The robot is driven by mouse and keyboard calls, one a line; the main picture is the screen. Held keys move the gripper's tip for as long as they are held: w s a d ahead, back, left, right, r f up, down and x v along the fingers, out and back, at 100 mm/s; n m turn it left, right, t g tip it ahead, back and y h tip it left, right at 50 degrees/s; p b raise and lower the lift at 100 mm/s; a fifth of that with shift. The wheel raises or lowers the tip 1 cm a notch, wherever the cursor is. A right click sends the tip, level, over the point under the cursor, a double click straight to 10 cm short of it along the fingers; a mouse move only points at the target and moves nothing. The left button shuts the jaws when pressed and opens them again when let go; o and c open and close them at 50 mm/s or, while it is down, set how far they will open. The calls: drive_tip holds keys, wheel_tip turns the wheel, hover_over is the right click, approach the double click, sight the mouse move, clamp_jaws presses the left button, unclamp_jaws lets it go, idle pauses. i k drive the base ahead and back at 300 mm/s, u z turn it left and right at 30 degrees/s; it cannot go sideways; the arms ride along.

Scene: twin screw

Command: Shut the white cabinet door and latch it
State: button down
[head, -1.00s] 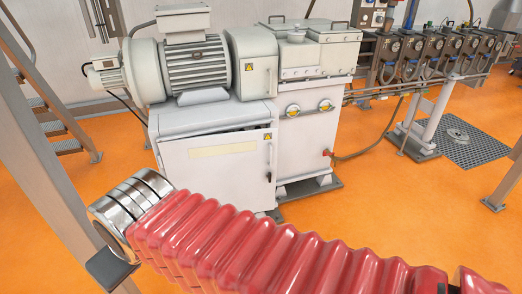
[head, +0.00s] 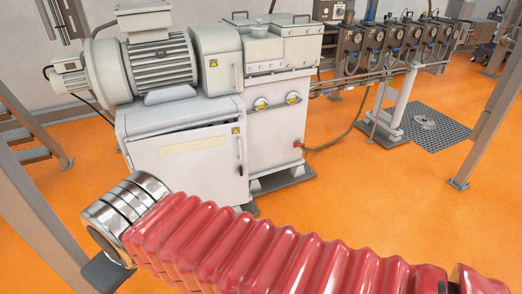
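The white cabinet door (head: 185,174) is on the front of the low cabinet (head: 180,122) under the motor, left of centre in the head view. It has a pale yellow strip near its top and a dark latch handle (head: 239,152) at its right edge. A dark gap shows along the door's top, so it looks slightly ajar. My red ribbed arm crosses the foreground and hides the door's lower part. The arm ends at the left in silver rings and a dark grey piece. My gripper's fingers do not show.
A grey motor (head: 160,60) sits on the cabinet. A metal post and steps (head: 25,140) stand at the left. Another grey post (head: 485,130) stands at the right, near a dark floor grate (head: 432,126). Orange floor (head: 350,195) is open right of the cabinet.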

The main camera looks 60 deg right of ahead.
sight(203, 162)
drive_tip(key=z, duration=0.5)
drive_tip(key=k, duration=1.1)
drive_tip(key=z, duration=0.85)
drive_tip(key=i, duration=1.75)
drive_tip(key=u, duration=0.75)
drive_tip(key=i, duration=0.45)
drive_tip(key=u, duration=0.4)
